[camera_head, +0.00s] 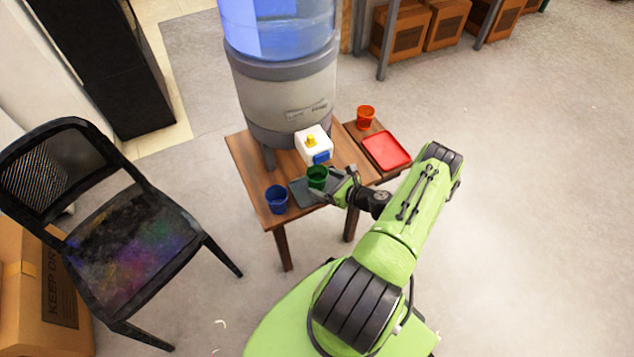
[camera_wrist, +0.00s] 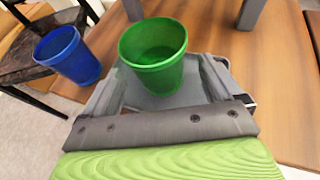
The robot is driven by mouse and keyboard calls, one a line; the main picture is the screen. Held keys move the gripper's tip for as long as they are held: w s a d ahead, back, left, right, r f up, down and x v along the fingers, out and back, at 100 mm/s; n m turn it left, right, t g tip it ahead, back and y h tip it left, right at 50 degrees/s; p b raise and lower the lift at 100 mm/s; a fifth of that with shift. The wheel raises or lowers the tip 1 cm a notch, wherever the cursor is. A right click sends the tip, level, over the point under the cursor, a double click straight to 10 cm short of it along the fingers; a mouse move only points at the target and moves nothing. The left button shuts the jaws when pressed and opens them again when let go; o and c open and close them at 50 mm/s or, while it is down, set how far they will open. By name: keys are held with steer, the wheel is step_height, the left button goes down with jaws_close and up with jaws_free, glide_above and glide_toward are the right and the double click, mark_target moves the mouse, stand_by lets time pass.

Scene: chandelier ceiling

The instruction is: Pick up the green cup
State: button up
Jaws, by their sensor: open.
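The green cup (camera_head: 317,177) stands upright on a grey tray (camera_head: 299,194) on the wooden table (camera_head: 247,158). In the wrist view the green cup (camera_wrist: 155,78) is large and close, with its open top showing. My gripper (camera_head: 328,186) is open, low beside the cup. In the wrist view its two fingers (camera_wrist: 165,90) reach forward on the left and right of the cup's lower part. I cannot tell whether either finger touches it.
A blue cup (camera_head: 276,199) stands left of the tray, also in the wrist view (camera_wrist: 70,54). A red cup (camera_head: 366,117) and red tray (camera_head: 386,151) are right. A black chair (camera_head: 130,240) stands left.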

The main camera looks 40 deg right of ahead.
mark_target(310, 170)
steer(key=b+x, duration=0.1)
steer(key=x, duration=0.3)
steer(key=shift+a, duration=0.1)
steer(key=shift+s+r, duration=0.1)
steer(key=c, duration=1.2)
steer(key=shift+r, duration=0.15)
steer(key=shift+s+r+p, duration=0.1)
steer(key=shift+r+p, duration=0.9)
steer(key=shift+r, duration=0.75)
steer(key=s+d+p, duration=0.2)
steer(key=s, duration=1.5)
steer(key=shift+s+f, duration=0.2)
steer(key=shift+s, duration=0.15)
